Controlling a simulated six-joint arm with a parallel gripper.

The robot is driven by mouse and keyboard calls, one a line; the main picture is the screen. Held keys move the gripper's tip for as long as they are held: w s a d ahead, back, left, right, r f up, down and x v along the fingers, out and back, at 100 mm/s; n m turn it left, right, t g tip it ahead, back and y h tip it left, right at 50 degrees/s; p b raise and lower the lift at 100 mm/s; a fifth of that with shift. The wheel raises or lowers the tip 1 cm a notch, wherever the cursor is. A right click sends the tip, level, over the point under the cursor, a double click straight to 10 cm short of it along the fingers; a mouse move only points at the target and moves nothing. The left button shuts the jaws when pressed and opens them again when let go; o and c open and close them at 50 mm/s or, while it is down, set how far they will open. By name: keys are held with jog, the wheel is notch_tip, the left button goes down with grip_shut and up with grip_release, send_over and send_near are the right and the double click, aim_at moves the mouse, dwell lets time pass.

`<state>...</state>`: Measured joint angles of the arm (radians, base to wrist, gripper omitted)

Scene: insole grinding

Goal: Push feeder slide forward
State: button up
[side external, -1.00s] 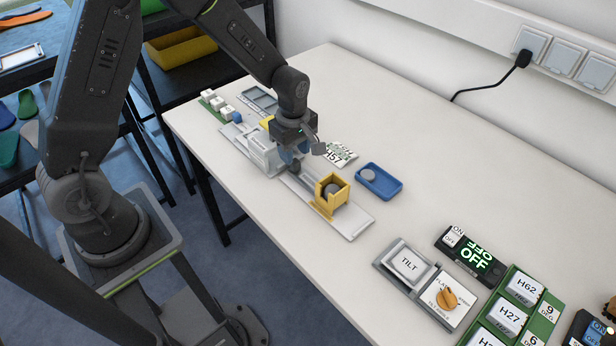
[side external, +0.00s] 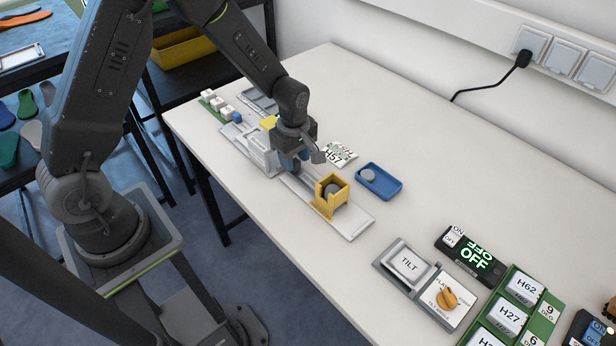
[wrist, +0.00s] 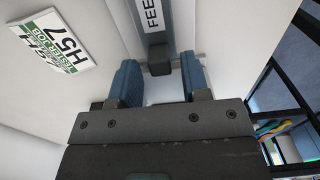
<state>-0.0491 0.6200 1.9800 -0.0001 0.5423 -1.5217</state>
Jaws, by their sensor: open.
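My gripper (side external: 294,168) is low over the feeder track on the table, just left of a yellow box-shaped holder (side external: 322,207) with a dark round piece (side external: 332,189) in it. In the wrist view, my gripper's two blue fingers (wrist: 160,82) stand apart. A small dark block (wrist: 160,60) shows between their tips, at the end of a grey strip lettered "FEE" (wrist: 153,18), apparently the feeder slide. I cannot tell whether a finger touches the block. The pale base plate (side external: 354,222) extends right beyond the yellow holder. In the side view, my gripper hides part of the track.
A blue tray (side external: 390,190) with a grey disc lies right of the yellow holder. An "H57" card (side external: 340,154) lies behind my gripper. A pale block (side external: 262,155) stands close on its left. The tilt panel (side external: 408,264) is farther right, with clear table between.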

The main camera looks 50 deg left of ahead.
aim_at(312, 183)
jog(key=shift+f, duration=1.2)
jog(key=shift+r, duration=0.1)
dwell(0.4)
jog(key=shift+c, duration=0.2)
jog(key=c, duration=0.3)
jog(key=shift+d, duration=3.1)
jog(key=o, duration=0.3)
jog(key=shift+o, duration=0.2)
jog(key=shift+r, duration=3.5)
